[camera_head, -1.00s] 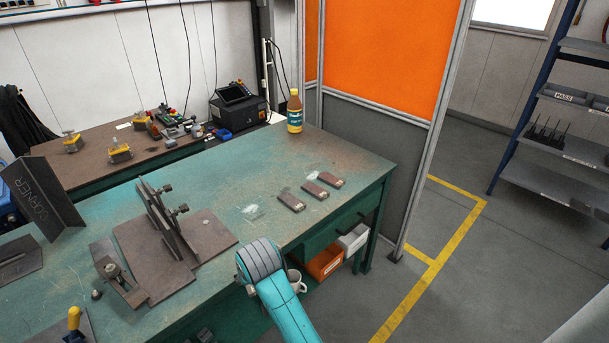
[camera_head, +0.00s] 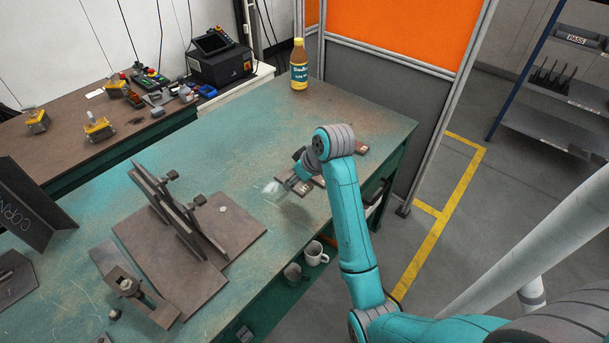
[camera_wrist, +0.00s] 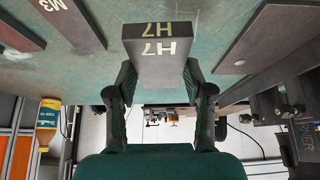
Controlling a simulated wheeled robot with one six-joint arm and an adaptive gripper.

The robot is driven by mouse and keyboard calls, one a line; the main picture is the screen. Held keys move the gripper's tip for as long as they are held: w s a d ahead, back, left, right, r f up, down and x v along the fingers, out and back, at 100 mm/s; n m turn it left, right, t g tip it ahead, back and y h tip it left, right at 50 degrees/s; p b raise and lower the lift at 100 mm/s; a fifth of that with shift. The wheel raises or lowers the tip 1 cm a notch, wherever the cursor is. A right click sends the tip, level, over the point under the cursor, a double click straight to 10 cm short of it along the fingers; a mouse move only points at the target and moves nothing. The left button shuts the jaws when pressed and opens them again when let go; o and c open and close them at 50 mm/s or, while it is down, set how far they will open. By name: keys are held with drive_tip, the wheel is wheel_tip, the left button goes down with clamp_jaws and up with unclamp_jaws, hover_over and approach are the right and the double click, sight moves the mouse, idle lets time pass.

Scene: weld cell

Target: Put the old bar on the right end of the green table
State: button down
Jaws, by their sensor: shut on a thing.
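My gripper (camera_head: 292,184) is low over the right part of the green table (camera_head: 240,125). In the wrist view my gripper (camera_wrist: 159,100) is shut on a dark bar marked H7 (camera_wrist: 152,50), one finger on each side. Whether that bar touches the table cannot be told. Another bar, marked M3 (camera_wrist: 70,18), lies on the table beside it. In the head view my arm hides much of the bars. Part of one bar (camera_head: 361,149) shows to the right of my arm. I see no marking that says which bar is the old one.
A steel fixture (camera_head: 220,225) with upright plates stands left of my gripper. A bottle (camera_head: 299,66) stands at the back edge. Cups (camera_head: 315,254) sit below the front edge. An orange and grey partition (camera_head: 385,95) stands behind the right end. Bare tabletop lies between bottle and gripper.

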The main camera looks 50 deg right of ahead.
sight(292, 198)
drive_tip(key=shift+f, duration=3.55)
drive_tip(key=shift+c, duration=2.2)
unclamp_jaws()
drive_tip(key=shift+f, duration=0.15)
drive_tip(key=v, duration=1.2)
